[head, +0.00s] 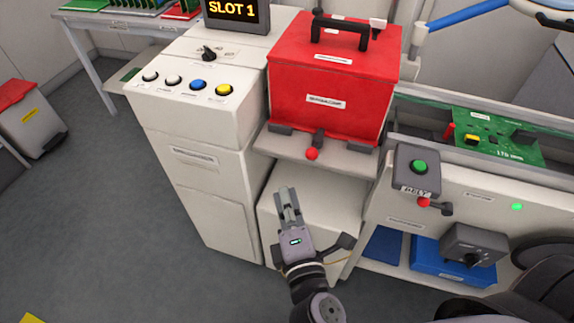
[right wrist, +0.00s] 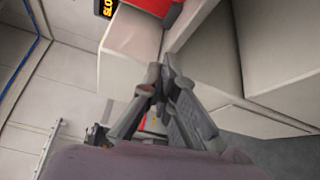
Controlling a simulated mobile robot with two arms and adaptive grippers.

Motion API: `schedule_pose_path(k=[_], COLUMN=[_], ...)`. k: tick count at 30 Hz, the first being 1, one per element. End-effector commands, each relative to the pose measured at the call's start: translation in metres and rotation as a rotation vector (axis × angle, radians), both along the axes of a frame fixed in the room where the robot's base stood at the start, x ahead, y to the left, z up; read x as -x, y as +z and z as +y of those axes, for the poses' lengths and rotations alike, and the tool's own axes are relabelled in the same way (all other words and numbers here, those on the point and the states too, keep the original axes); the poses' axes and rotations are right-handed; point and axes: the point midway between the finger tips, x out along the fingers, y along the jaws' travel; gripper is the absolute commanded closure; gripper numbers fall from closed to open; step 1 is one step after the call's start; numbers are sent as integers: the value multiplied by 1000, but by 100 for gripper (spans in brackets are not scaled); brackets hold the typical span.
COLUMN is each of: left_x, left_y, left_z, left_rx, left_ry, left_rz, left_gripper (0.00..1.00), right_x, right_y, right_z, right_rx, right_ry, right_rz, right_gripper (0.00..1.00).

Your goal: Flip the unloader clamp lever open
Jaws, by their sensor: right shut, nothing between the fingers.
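A short dark lever with a red ball knob (head: 312,154) sticks out from the front of the light grey shelf (head: 340,165), below the red box (head: 318,100) with the black handle. A second dark lever with a red knob (head: 424,202) sits under the belt button box to the right. I cannot read which lever is labelled as the unloader clamp. My right gripper (head: 288,191) is shut and empty, below and left of the first red knob and apart from it. Its closed fingertips (right wrist: 159,75) also show in the right wrist view. My left gripper is not in view.
A belt button box (head: 416,172) and a rail with a green board (head: 490,140) are on the right. Floor is free at left.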

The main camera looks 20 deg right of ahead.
Motion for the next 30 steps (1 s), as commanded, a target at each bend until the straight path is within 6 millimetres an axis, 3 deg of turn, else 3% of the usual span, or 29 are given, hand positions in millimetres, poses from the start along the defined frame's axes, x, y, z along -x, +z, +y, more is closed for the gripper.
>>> schedule_pose_path(k=[11, 17, 27, 30], left_x=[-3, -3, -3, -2], left_y=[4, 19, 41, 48], left_z=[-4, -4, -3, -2], left_rx=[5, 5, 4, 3], left_ry=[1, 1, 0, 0], left_rz=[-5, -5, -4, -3], left_gripper=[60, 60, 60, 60], right_x=[-5, -33, -103, -93], right_y=[1, 3, -3, -1], right_z=[0, -2, -7, -23], right_rx=[-1, -1, -1, 0], right_ry=[1, 0, 1, 0], right_rz=[-1, -3, -1, 3], right_gripper=[100, 100, 100, 100])
